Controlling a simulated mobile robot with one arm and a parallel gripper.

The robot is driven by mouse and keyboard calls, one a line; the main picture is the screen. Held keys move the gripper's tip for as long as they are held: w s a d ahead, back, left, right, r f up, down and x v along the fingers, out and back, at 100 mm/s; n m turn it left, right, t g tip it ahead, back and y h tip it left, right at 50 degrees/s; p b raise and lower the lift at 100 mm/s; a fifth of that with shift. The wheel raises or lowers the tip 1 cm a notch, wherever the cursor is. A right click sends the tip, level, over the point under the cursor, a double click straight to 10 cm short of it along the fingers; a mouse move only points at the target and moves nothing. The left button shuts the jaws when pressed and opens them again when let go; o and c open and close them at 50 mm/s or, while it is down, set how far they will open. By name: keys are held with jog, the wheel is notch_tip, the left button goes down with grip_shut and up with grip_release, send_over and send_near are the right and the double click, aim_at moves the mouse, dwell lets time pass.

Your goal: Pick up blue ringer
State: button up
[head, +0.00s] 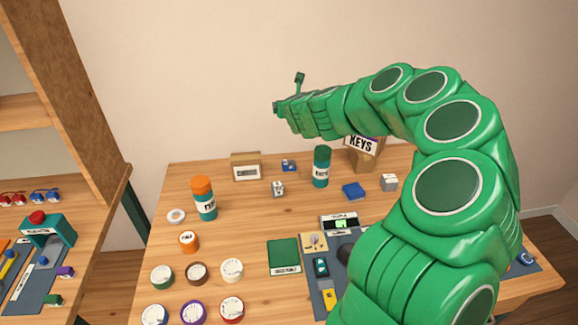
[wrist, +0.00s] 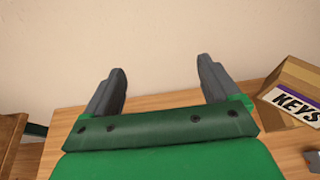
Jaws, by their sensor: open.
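A small blue twin-domed piece (head: 45,195), which looks like the blue ringer, lies on the left side table beside a similar red one (head: 14,198). It is too small in the head view for its details to be sure. My gripper (wrist: 162,75) is open and empty in the wrist view, its two dark fingers apart against the wall. In the head view my gripper (head: 285,98) is raised above the back of the main table, well to the right of the blue piece. The wrist view does not show the blue piece.
A wooden post (head: 75,80) rises at the left tables' back. The left table holds a teal stand with a red knob (head: 38,217). The main table (head: 165,205) carries bottles (head: 205,205), several dials, a blue block (head: 353,190) and a KEYS box (head: 362,160). A gap separates the tables.

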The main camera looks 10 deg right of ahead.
aim_at(289, 161)
notch_tip(289, 161, down, 24)
jog(key=shift+f, duration=0.1)
jog(key=shift+x, duration=2.5)
jog(key=c, duration=1.2)
